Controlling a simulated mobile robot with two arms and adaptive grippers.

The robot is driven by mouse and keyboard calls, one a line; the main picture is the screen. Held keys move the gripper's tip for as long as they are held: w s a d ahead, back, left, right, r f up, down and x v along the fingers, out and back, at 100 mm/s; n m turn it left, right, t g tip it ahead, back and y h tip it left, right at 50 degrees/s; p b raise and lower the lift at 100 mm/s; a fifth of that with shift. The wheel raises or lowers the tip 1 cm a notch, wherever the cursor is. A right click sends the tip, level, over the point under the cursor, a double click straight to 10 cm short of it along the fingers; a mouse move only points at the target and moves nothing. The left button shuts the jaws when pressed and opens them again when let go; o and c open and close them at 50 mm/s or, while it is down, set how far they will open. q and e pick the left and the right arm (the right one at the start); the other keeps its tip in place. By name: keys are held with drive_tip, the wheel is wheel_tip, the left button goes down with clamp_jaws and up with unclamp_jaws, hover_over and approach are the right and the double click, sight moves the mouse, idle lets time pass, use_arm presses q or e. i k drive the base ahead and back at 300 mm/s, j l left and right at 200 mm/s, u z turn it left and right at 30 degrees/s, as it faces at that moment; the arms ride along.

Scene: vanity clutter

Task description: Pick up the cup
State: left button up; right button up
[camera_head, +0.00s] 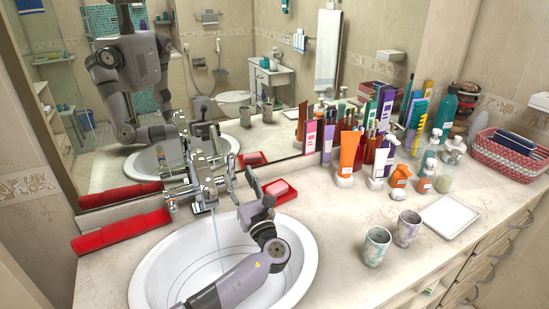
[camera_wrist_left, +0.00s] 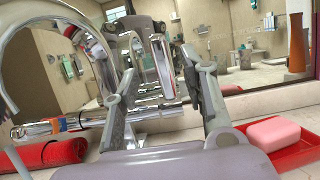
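My left gripper (camera_head: 241,182) is above the back of the sink, by the faucet, well to the left of both cups. Its two fingers are spread apart in the left wrist view (camera_wrist_left: 157,65), with nothing held between them. My right gripper is not in view.
The chrome faucet (camera_head: 203,180) stands close to my left gripper, with water running into the white sink (camera_head: 160,270). A red tray with pink soap (camera_head: 277,187) is just behind. Bottles crowd the mirror side; a white tray (camera_head: 450,215) lies right of the cups.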

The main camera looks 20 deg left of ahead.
sight(377, 239)
drive_tip(key=k+l, duration=0.25)
drive_tip(key=l, duration=0.2)
drive_tip(key=k+l, duration=0.25)
drive_tip(key=l, duration=0.15)
drive_tip(key=k+l, duration=0.25)
drive_tip(key=l, duration=0.2)
drive_tip(key=k+l, duration=0.2)
drive_tip(key=l, duration=0.2)
